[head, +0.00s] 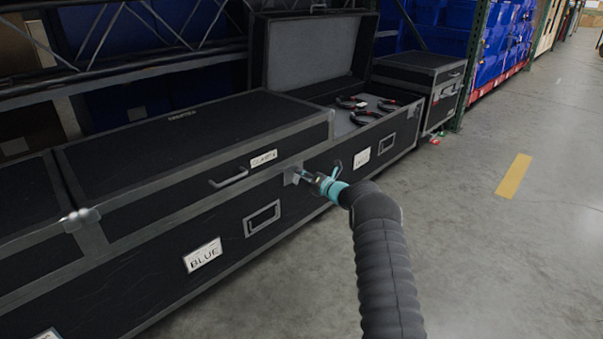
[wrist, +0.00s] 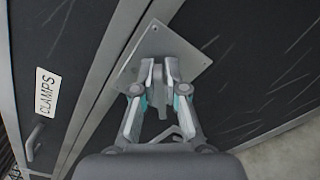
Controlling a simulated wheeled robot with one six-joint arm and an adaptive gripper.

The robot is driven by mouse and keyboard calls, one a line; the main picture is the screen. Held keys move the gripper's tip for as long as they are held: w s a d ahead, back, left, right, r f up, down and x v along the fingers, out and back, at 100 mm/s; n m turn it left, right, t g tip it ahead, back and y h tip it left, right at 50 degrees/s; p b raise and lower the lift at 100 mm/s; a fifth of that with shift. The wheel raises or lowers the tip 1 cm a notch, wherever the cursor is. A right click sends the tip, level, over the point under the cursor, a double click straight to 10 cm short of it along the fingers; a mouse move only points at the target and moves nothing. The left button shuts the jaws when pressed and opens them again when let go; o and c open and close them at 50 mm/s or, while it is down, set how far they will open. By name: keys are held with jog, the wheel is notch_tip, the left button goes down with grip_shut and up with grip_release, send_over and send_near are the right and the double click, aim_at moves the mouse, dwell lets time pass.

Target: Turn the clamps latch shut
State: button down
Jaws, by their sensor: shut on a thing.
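The clamps latch (head: 289,175) is a grey metal plate on the front of a long black case, at the right end of the closed lid labelled CLAMPS (head: 264,158). In the wrist view the latch plate (wrist: 190,52) sits across the seam between lid and case body, with a small grey turn piece at its middle. My gripper (head: 306,175) reaches the latch from the front right. In the wrist view my gripper (wrist: 160,84) has its two fingers closed on the turn piece, whose grasped part is mostly hidden between them.
The lid's handle (head: 228,178) is left of the latch. Right of it, an open compartment (head: 349,123) holds several black-and-red items, its lid raised. A recessed handle (head: 262,218) and a BLUE label (head: 203,255) are lower on the front. The concrete floor (head: 480,240) at right is clear.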

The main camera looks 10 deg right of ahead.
jog(key=m, duration=0.3)
jog(key=shift+d+f+m+p, duration=0.1)
jog(key=shift+f+m+p, duration=0.2)
jog(key=shift+f, duration=0.05)
jog(key=shift+f+m+p, duration=0.15)
jog(key=shift+f+m, duration=0.05)
jog(key=shift+m, duration=0.7)
jog(key=shift+f+m+p, duration=0.15)
jog(key=shift+m, duration=0.75)
jog(key=shift+a, duration=0.25)
jog(key=c, duration=1.3)
grip_release()
jog(key=shift+a, duration=0.1)
jog(key=shift+c, duration=0.2)
jog(key=shift+o, duration=0.3)
jog(key=shift+a, duration=0.15)
jog(key=shift+d+r, duration=0.1)
jog(key=shift+d, duration=0.4)
jog(key=shift+s+d, duration=0.1)
jog(key=shift+d, duration=0.05)
jog(key=v, duration=1.1)
jog(key=shift+s, duration=0.2)
